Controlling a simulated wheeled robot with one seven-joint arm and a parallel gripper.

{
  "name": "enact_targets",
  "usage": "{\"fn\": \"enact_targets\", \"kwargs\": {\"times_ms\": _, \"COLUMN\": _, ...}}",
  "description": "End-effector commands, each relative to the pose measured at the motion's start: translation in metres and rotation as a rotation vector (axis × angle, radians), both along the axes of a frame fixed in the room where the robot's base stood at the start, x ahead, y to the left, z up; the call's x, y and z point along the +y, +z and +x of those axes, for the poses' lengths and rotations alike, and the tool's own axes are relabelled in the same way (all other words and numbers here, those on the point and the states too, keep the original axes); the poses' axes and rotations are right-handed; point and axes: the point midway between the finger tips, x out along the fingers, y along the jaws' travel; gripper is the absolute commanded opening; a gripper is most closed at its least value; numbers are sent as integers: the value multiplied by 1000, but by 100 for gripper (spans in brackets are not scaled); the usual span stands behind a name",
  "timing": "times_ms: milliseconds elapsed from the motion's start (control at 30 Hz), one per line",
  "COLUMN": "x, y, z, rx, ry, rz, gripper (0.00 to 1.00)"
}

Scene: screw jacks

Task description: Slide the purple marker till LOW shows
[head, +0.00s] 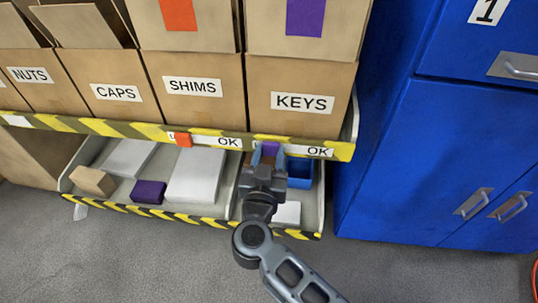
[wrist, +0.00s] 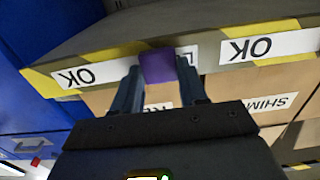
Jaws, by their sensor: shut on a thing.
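The purple marker (head: 270,148) sits on the striped shelf-edge rail below the KEYS box (head: 292,100). My gripper (head: 267,158) reaches up to it from below. In the wrist view, which is upside down, the purple marker (wrist: 158,66) is between the two fingers of my gripper (wrist: 159,76), which is shut on it. The white label strip shows OK (head: 318,151) to the marker's right in the head view. In the wrist view, part of a letter, like an L, shows at the marker's other side (wrist: 190,55); the rest of that word is hidden.
An orange marker (head: 183,140) sits on the same rail below the SHIMS box (head: 196,90), with OK beside it. Below are a blue bin (head: 299,172), a purple box (head: 148,191) and white boxes. A blue cabinet (head: 415,150) stands close on the right.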

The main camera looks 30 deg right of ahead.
Motion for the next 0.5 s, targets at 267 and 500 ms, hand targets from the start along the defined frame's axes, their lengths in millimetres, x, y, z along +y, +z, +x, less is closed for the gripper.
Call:
{"fn": "enact_targets", "kwargs": {"times_ms": 267, "x": 0, "y": 0, "z": 0, "rx": 0, "ry": 0, "rz": 0, "gripper": 4}}
{"fn": "enact_targets", "kwargs": {"times_ms": 500, "x": 0, "y": 0, "z": 0, "rx": 0, "ry": 1, "rz": 0, "gripper": 0}}
